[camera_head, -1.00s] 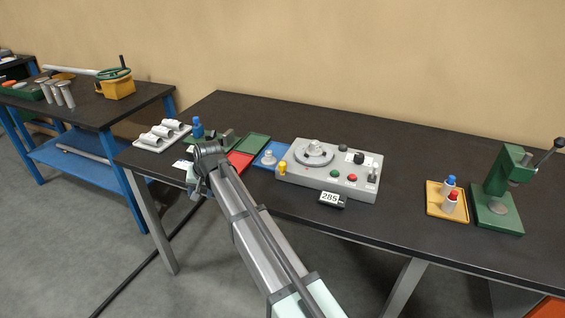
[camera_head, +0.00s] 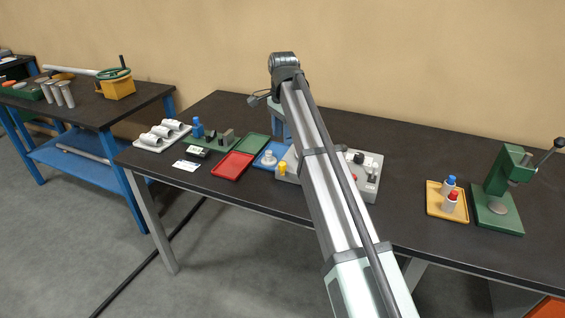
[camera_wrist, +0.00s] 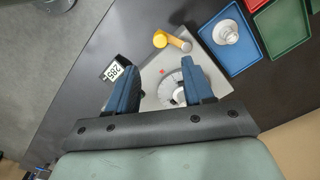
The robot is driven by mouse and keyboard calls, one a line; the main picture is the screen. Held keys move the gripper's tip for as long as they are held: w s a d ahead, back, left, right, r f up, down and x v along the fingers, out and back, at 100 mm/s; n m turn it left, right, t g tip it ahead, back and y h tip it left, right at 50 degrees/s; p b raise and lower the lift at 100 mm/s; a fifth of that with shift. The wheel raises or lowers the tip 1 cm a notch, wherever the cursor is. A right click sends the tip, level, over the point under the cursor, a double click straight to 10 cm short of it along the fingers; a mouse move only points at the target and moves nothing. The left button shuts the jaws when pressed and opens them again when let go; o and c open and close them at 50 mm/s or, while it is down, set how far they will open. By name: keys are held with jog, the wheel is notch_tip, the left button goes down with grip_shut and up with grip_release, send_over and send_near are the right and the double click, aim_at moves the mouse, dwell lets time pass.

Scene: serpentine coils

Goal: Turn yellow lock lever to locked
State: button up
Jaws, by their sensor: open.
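The yellow lock lever (camera_head: 281,169) stands at the left front corner of the grey winding machine (camera_head: 288,179). In the wrist view the yellow lever (camera_wrist: 178,43) shows a round knob and a short barrel, near the grey panel's edge (camera_wrist: 205,60). My gripper (camera_wrist: 160,70) is open and empty above the panel, its two blue fingers spread. The lever is beyond the fingertips, apart from them. In the head view my gripper (camera_head: 279,122) is above the machine, partly hidden by my arm, which also covers the machine's middle. The right finger partly covers the round dial (camera_wrist: 172,82).
A display reading 285 (camera_wrist: 115,70) sits beside the panel. A blue tray (camera_head: 268,160) with a spool, a red tray (camera_head: 232,166) and a green tray (camera_head: 254,146) lie left of the machine. A green press (camera_head: 500,195) and yellow tray (camera_head: 434,205) stand right.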

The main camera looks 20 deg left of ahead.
aim_at(282, 163)
notch_tip(282, 163, down, 11)
jog(key=shift+f, duration=0.1)
dwell(0.3)
jog(key=shift+c, duration=0.4)
grip_shut()
dwell(0.3)
